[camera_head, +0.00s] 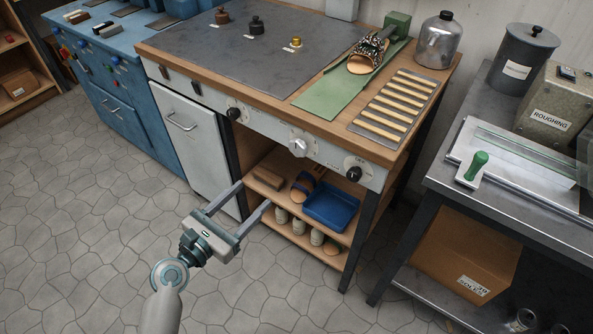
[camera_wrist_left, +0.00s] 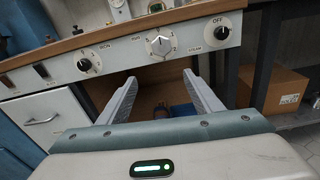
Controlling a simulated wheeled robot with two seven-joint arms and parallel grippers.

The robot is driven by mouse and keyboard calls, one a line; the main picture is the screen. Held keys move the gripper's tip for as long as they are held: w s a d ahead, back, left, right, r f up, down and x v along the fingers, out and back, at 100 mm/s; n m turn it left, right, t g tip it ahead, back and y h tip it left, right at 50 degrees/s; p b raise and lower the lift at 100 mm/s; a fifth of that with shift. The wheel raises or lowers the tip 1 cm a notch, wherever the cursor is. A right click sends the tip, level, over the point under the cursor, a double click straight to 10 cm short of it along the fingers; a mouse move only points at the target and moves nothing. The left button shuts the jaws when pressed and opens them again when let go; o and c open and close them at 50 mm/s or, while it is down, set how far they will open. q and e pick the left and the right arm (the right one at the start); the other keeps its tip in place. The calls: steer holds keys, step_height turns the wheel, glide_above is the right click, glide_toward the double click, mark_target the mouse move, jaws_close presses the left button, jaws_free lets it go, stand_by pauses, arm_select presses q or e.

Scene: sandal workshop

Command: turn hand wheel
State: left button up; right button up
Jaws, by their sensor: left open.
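No spoked hand wheel stands out. The bench's front panel carries round dials: a white knob (camera_head: 298,147) in the middle, a black knob (camera_head: 234,114) to its left and another black knob (camera_head: 354,174) to its right. In the left wrist view the white knob (camera_wrist_left: 159,46) is just above and beyond the fingertips, with the right black knob (camera_wrist_left: 221,33) and left black knob (camera_wrist_left: 84,65) to its sides. My left gripper (camera_head: 252,195) is open and empty, in front of and below the panel, apart from it. My right gripper is not in view.
Below the panel, an open shelf holds a blue tray (camera_head: 328,206) and a sandal. The bench top (camera_head: 225,50) carries a green mat (camera_head: 335,92) and a slatted rack (camera_head: 396,105). A grey table (camera_head: 545,218) stands to the right. The floor before the bench is clear.

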mark_target(296, 148)
arm_select(q)
steer(key=shift+s+d+r+n+h, duration=0.1)
steer(key=shift+s+r+n+h, duration=0.1)
steer(key=shift+r, duration=0.4)
steer(key=shift+s+d+r+n+h, duration=0.1)
steer(key=shift+s+r, duration=0.1)
steer(key=shift+r, duration=0.35)
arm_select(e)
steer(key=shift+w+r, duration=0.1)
arm_select(q)
steer(key=shift+w, duration=0.1)
steer(key=x, duration=1.6)
steer(key=shift+w+r+p, duration=0.15)
steer(key=shift+w+p, duration=0.15)
steer(key=shift+p, duration=0.1)
steer(key=shift+w+d, duration=0.25)
steer(key=c, duration=0.8)
steer(key=shift+c, duration=1)
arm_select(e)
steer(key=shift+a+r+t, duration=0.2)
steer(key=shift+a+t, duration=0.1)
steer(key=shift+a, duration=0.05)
